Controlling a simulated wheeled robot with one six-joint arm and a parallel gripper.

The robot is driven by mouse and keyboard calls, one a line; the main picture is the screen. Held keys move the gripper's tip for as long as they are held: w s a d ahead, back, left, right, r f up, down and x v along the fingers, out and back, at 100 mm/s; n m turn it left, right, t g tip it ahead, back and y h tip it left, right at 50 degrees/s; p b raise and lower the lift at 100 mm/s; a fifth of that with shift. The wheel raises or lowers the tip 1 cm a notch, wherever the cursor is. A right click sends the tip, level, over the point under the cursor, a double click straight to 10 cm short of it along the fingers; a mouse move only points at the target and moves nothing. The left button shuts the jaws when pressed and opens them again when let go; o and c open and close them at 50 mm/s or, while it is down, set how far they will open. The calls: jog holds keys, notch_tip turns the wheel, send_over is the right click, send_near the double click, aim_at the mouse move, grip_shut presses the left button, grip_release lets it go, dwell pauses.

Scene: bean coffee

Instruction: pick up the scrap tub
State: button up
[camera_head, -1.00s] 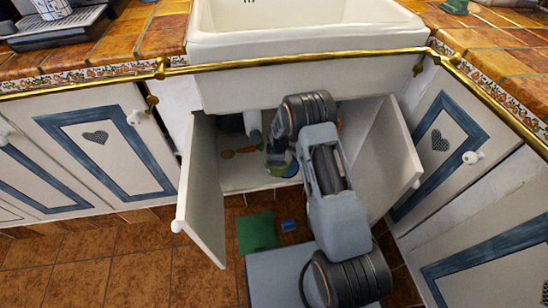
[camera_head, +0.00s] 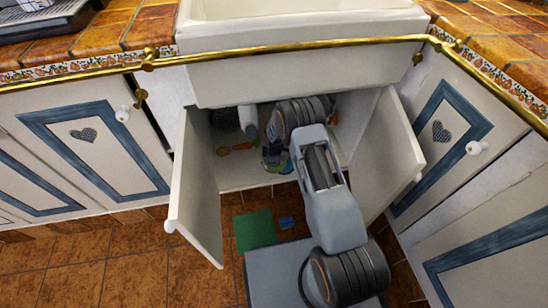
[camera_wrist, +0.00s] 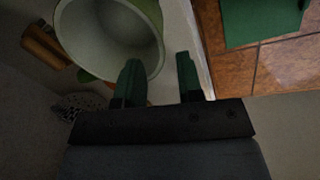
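The scrap tub (camera_wrist: 100,34) shows in the wrist view as a round, pale-inside container with a green rim, at the upper left and cut off by the top edge. My gripper (camera_wrist: 158,60) is open. Its left finger overlaps the tub's near right rim, and its right finger is to the right of the rim, outside the tub. Whether either finger touches it I cannot tell. In the head view a small green and pale shape (camera_head: 272,160) inside the open sink cabinet appears to be the tub, partly hidden by my arm. The gripper fingers are hidden there.
Open cabinet doors (camera_head: 195,190) stand to the left and right (camera_head: 392,155) of my arm. A white pipe (camera_head: 249,120) hangs under the sink (camera_head: 300,75). A brown object (camera_wrist: 45,42) and a strainer-like disc (camera_wrist: 80,105) lie near the tub. A green mat (camera_head: 254,230) lies on the floor.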

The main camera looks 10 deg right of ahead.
jog(key=b, duration=0.3)
send_near(274, 173)
jog(key=f, duration=0.3)
jog(key=w+f, duration=0.1)
jog(key=f, duration=0.1)
jog(key=shift+d, duration=0.2)
grip_shut()
